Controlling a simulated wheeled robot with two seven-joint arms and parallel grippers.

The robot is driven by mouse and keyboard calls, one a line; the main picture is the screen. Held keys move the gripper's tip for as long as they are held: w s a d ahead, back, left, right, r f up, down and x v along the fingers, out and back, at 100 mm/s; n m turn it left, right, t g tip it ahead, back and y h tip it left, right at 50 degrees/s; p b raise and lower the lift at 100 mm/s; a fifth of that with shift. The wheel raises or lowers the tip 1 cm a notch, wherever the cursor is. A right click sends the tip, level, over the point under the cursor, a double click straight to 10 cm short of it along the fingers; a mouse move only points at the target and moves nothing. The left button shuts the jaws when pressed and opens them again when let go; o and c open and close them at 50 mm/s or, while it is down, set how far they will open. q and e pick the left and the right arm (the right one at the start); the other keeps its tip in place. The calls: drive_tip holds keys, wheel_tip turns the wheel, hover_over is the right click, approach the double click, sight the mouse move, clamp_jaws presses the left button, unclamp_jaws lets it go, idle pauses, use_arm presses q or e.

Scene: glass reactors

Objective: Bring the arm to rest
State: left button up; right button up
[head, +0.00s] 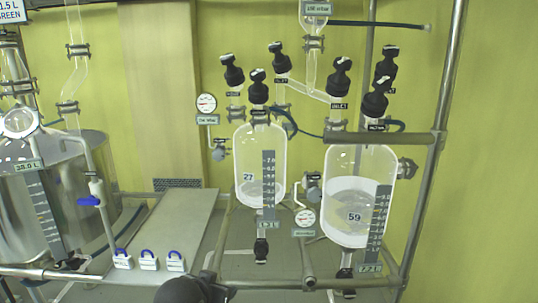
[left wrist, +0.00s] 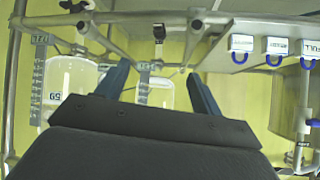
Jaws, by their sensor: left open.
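My left gripper (left wrist: 158,70) shows in the left wrist view with its two dark fingers spread apart and nothing between them. That view is upside down. Past the fingers is the glass vessel marked 27 (left wrist: 155,92), with the vessel marked 59 (left wrist: 68,85) to the left. In the head view a dark rounded part, which looks like my arm, shows at the bottom edge; the fingers cannot be made out there. My right gripper is in neither view.
Vessel 27 (head: 259,170) and vessel 59 (head: 352,205) hang in a metal pipe frame (head: 437,150). A grey shelf (head: 175,225) carries three white padlocks (head: 149,261) with blue shackles along its front. A large tank (head: 50,200) stands left. A horizontal rail crosses the front.

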use_arm(q)
drive_tip(key=s+f+g+p, duration=0.1)
drive_tip(key=s+f+g, duration=0.3)
drive_tip(key=s+f, duration=0.9)
drive_tip(key=s+f+n+g+p, duration=0.1)
drive_tip(key=s+f+g, duration=0.2)
drive_tip(key=s+f, duration=0.9)
drive_tip(key=s, duration=0.5)
drive_tip(key=shift+s+a+f+g, duration=0.3)
drive_tip(key=shift+a+f+g, duration=0.05)
drive_tip(key=shift+a+g, duration=0.05)
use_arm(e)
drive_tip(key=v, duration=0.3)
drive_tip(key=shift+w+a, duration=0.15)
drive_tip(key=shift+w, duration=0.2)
use_arm(q)
drive_tip(key=shift+p, duration=0.3)
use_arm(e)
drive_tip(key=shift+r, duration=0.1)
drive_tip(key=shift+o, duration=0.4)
